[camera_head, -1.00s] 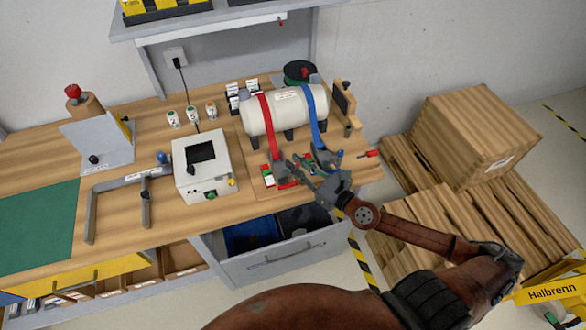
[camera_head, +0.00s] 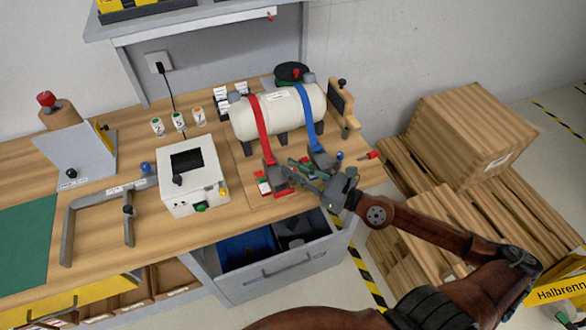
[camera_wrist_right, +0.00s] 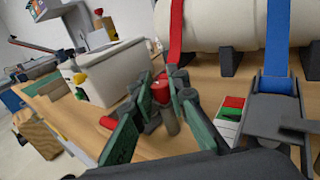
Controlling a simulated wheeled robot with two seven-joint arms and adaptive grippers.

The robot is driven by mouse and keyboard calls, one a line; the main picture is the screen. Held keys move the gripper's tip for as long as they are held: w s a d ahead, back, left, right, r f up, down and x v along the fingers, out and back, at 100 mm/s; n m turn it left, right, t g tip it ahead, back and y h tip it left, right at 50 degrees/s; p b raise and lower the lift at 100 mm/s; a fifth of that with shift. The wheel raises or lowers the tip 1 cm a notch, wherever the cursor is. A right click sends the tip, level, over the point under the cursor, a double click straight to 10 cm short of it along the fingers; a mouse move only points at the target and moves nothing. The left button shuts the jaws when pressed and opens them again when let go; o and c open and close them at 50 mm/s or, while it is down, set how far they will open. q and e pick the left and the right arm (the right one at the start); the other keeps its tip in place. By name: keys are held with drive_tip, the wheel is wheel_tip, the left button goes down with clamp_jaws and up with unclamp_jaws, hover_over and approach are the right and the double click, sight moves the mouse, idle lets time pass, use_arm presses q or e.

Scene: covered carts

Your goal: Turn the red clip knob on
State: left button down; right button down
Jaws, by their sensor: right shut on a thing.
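The red strap (camera_head: 258,128) runs over the white tank (camera_head: 285,112) down to a grey clip (camera_head: 275,175) on the bench; it also shows in the right wrist view (camera_wrist_right: 177,38). The red clip knob (camera_wrist_right: 160,91) shows between my right fingertips in the wrist view, above a short grey post (camera_wrist_right: 169,120). My right gripper (camera_head: 296,171) is beside the red clip, and its green-padded fingers (camera_wrist_right: 164,103) are closed around the knob. The fingers partly hide the knob and clip. My left gripper is not in view.
The blue strap (camera_head: 307,105) and its grey clip (camera_wrist_right: 273,110) lie close to the right gripper. A white control box (camera_head: 193,175) stands left of the tank. An open drawer (camera_head: 278,262) sticks out below. Wooden pallets and a crate (camera_head: 470,130) stand at right.

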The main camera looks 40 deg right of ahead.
drive_tip(key=c, duration=1.8)
unclamp_jaws()
drive_tip(key=shift+c, duration=0.2)
drive_tip(key=v, duration=1.2)
drive_tip(key=shift+a, duration=0.1)
